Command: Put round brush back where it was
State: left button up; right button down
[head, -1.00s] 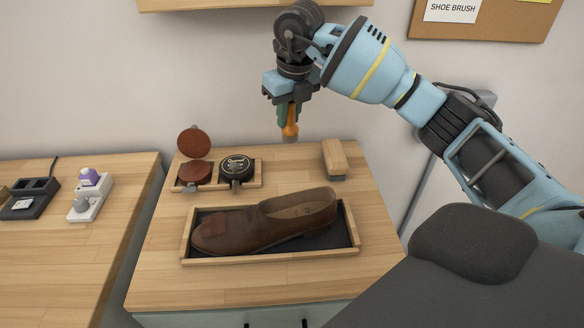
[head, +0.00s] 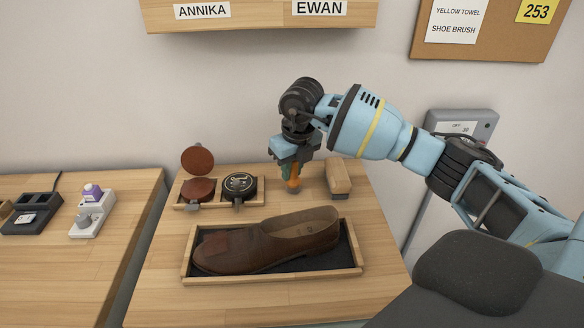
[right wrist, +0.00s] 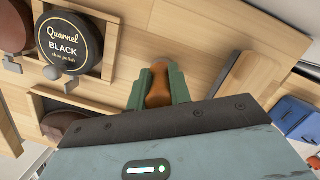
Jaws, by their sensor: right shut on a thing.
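The round brush (head: 293,182) has an orange handle and a pale grey lower end. My right gripper (head: 292,168) is shut on its handle and holds it upright, lower end down, over the bare back part of the table between the black polish tin and the block brush. I cannot tell whether its lower end touches the wood. My left gripper is not in view.
The black polish tin (head: 240,184) and open brown tin (head: 199,189) sit in a wooden holder (head: 220,205) on the left. The block brush (head: 338,176) stands close on the right. A brown shoe (head: 270,245) lies in a tray (head: 272,277) in front.

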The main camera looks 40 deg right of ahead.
aim_at(297, 185)
jog(key=shift+f, duration=0.15)
jog(key=c, duration=1.3)
grip_release()
jog(key=r, duration=0.4)
jog(key=s+r, duration=0.1)
jog(key=r, duration=0.3)
jog(key=s+r, duration=0.1)
jog(key=r, duration=0.3)
jog(key=shift+s+r, duration=0.1)
